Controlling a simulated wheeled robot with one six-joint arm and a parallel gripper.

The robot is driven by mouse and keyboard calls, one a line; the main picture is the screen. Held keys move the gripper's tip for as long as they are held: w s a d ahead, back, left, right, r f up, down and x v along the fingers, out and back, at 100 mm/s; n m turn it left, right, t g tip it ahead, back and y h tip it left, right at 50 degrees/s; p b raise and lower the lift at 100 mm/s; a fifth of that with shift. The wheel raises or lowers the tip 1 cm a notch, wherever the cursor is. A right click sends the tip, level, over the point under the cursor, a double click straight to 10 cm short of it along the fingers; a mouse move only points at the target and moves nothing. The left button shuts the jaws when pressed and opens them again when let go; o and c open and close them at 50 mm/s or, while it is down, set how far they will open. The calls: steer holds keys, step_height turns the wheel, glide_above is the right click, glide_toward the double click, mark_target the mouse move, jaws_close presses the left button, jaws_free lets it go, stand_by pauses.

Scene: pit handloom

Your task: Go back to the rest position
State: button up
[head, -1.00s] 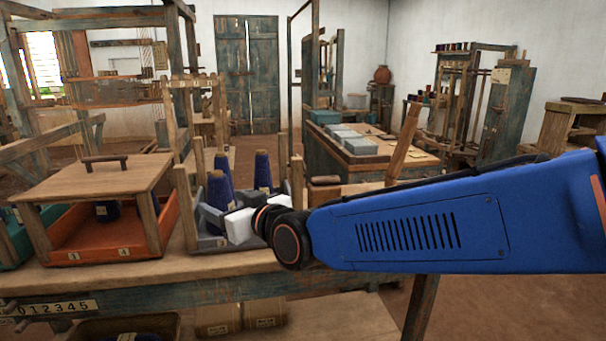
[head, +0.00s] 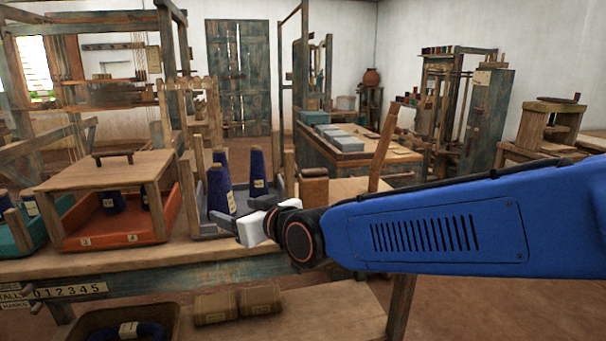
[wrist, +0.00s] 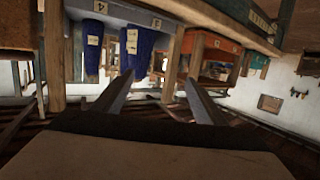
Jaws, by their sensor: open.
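My blue arm reaches in from the right in the head view. My gripper (head: 230,226) is open and empty at its end, in front of the grey tray (head: 208,234) with blue yarn cones (head: 220,190). In the wrist view, which looks upside down, the two fingers of my gripper (wrist: 160,97) stand apart with nothing between them. Cones with pale labels (wrist: 137,50) show beyond the fingers. In the head view the gripper covers part of the tray's front right.
An orange tray (head: 95,240) under a small wooden stand (head: 105,172) is at the left, beside a teal tray (head: 20,238). A shelf below holds brown bundles (head: 260,300) and a basket (head: 165,320). A table with grey boxes (head: 345,142) stands behind.

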steer(key=s+d+f+m+g+h, duration=0.1)
steer(key=s+d+f+h, duration=0.15)
steer(key=d, duration=0.65)
steer(key=s+d+f+m+h, duration=0.1)
steer(key=d+f+m+h, duration=0.15)
steer(key=d, duration=0.65)
steer(key=s+d+f+m+g+h, duration=0.15)
steer(key=d+f, duration=0.25)
steer(key=d, duration=0.5)
steer(key=s+d+f+m+g+h, duration=0.1)
steer(key=s+d+f, duration=0.3)
steer(key=s+d, duration=0.4)
steer(key=s+d+f+m+g+h, duration=0.2)
steer(key=s+d+f+g+h, duration=0.1)
steer(key=s+d, duration=0.5)
steer(key=shift+s+f+m, duration=0.3)
steer(key=shift+s+f, duration=0.15)
steer(key=shift+f, duration=0.05)
